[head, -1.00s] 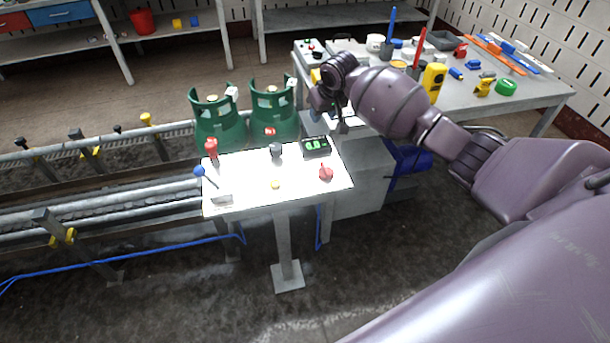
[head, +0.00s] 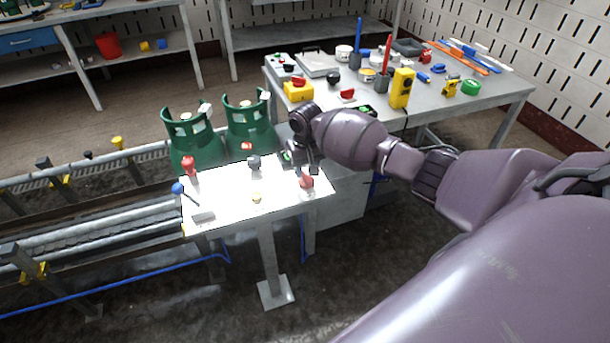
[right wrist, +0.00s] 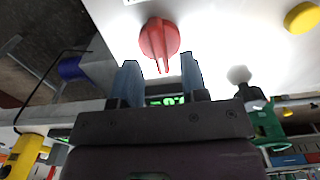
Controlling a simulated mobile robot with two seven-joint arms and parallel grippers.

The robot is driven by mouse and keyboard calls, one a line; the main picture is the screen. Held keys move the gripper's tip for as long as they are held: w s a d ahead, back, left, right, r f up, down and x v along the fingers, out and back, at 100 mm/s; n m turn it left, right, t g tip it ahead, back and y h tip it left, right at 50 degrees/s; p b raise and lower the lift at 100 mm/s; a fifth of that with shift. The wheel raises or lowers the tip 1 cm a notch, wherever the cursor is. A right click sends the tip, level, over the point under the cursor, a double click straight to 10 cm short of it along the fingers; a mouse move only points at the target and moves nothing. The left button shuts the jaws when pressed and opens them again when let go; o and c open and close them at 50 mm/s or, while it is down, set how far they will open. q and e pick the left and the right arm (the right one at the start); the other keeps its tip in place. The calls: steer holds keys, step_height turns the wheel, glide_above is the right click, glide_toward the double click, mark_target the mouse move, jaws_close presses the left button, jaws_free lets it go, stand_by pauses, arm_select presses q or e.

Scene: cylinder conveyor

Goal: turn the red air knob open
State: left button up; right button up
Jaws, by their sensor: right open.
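The red air knob (head: 306,181) sits on the white panel (head: 227,205) near its right end. In the right wrist view the round red knob (right wrist: 159,40) has a raised grip bar pointing toward my fingers. My right gripper (head: 300,170) hangs over the panel's right side, just behind the knob. In the right wrist view its two fingers (right wrist: 160,82) are open, with the knob just beyond the tips, roughly centred between them. Nothing is held. A green digital display (right wrist: 165,100) shows between the fingers. My left gripper is not in view.
On the panel are a dark grey knob (head: 254,162), a yellow button (head: 256,198), a red-topped lever (head: 189,165) and a blue-tipped lever (head: 178,189). Two green gas cylinders (head: 190,138) stand behind it. A cluttered workbench (head: 440,118) stands behind right.

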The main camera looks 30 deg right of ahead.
steer(key=shift+f, duration=1.2)
jaws_close()
